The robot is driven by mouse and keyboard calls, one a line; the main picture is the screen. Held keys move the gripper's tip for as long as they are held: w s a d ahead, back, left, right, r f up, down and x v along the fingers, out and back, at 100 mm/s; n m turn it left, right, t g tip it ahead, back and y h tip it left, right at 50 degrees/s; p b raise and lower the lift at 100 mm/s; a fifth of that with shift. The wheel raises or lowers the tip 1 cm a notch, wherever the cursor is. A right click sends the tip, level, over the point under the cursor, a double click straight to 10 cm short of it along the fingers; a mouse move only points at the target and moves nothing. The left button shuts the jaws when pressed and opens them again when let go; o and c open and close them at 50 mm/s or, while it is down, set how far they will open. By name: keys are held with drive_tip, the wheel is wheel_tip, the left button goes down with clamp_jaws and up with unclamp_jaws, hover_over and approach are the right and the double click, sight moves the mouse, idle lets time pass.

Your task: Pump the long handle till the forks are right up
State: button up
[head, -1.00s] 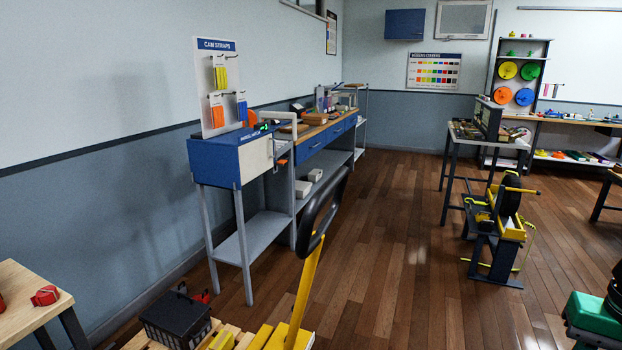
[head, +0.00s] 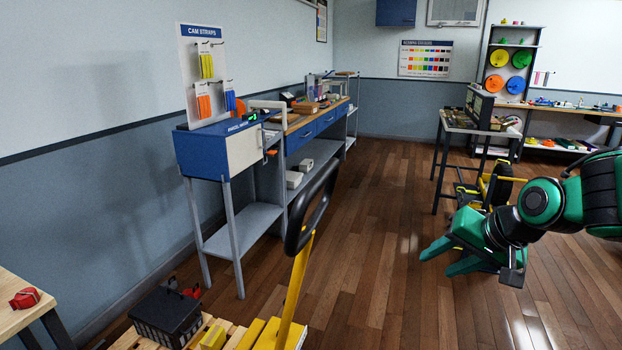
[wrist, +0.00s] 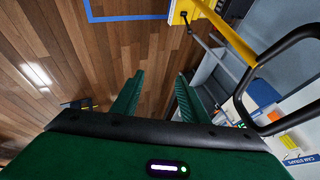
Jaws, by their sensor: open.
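The long handle is a yellow bar (head: 296,285) topped by a black loop grip (head: 311,208). It stands upright, leaning slightly, at the bottom middle of the head view. In the wrist view the black loop (wrist: 258,88) and yellow bar (wrist: 222,32) show at the right. My gripper (head: 436,258) is green, open and empty, to the right of the handle and apart from it. Its two fingers (wrist: 157,95) show in the wrist view with only floor between them. A yellow truck body (head: 268,335) shows at the handle's foot; the forks are not clearly visible.
A wooden pallet (head: 138,338) carries a black crate (head: 166,318) at the lower left. A blue and grey bench (head: 205,150) runs along the left wall. A grey table (head: 470,122) and a yellow-black machine stand behind my arm. The floor between is clear.

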drive_tip(key=w+a+r+t+y, duration=0.2)
drive_tip(key=w+a+r+y, duration=0.3)
drive_tip(key=a, duration=0.6)
drive_tip(key=m+t+y, duration=0.2)
drive_tip(key=m+y, duration=0.1)
drive_tip(key=y, duration=0.1)
approach(326, 179)
drive_tip(key=x, duration=0.5)
drive_tip(key=shift+w, duration=0.1)
drive_tip(key=x, duration=1)
drive_tip(key=shift+w, duration=0.15)
drive_tip(key=shift+f, duration=0.1)
clamp_jaws()
